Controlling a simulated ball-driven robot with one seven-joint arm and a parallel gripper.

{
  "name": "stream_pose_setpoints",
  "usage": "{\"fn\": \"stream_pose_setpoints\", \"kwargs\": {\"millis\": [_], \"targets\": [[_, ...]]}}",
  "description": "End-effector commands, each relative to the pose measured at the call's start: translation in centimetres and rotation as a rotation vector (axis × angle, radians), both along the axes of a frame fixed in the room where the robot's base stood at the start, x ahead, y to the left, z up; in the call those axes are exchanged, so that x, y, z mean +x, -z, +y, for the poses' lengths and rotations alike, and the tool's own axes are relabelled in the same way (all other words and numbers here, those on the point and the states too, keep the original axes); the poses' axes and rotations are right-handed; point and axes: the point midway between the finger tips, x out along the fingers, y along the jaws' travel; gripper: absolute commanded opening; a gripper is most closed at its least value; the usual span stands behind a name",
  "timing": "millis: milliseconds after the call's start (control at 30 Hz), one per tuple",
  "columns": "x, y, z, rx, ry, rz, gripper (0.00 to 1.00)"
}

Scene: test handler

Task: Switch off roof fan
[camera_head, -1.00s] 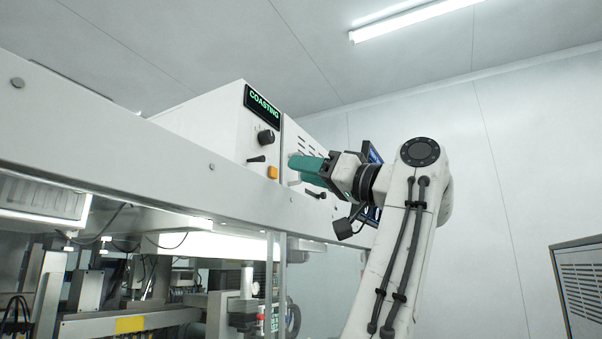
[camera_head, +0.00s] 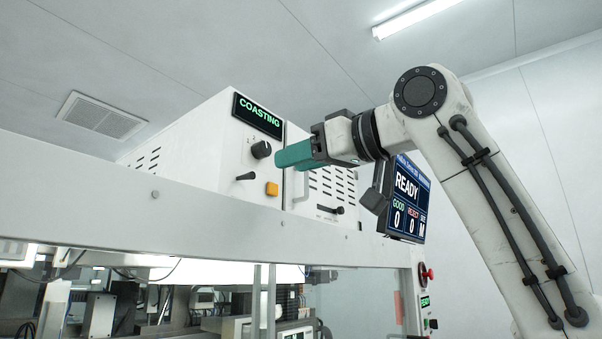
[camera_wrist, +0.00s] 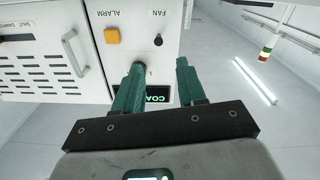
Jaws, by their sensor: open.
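The white roof fan box (camera_head: 185,140) has a front panel with a lit display reading COASTING (camera_head: 257,114). Below it are a round black knob (camera_head: 261,149), a small black lever (camera_head: 246,176) and an orange button (camera_head: 272,189). In the wrist view, upside down, the black lever (camera_wrist: 158,40) is beside the label FAN and the orange button (camera_wrist: 112,35) beside ALARM. My gripper (camera_head: 279,158) is open and empty in front of the panel's right side. Its teal fingertips (camera_wrist: 160,65) spread across the panel; the left finger largely hides the knob there.
To the right is a vented panel (camera_head: 334,185) with a handle and a black lever (camera_head: 331,210). A screen reading READY (camera_head: 408,185) hangs behind my arm. A red stop button (camera_head: 427,274) is lower right. The machine's long white beam (camera_head: 120,210) runs below the box.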

Motion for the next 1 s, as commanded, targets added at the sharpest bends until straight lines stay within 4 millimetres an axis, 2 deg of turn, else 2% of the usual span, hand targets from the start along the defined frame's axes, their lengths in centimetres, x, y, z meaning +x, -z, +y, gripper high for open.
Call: {"fn": "stream_pose_setpoints", "kwargs": {"millis": [267,633,800,1000], "targets": [[1.6,0.0,2.4,-0.009,-0.005,0.008,0.4],[5.6,0.0,7.3,-0.008,-0.004,0.008,0.4],[6.6,0.1,8.4,-0.008,-0.003,0.007,0.4],[6.8,0.3,8.8,-0.008,-0.003,0.005,0.4]]}}
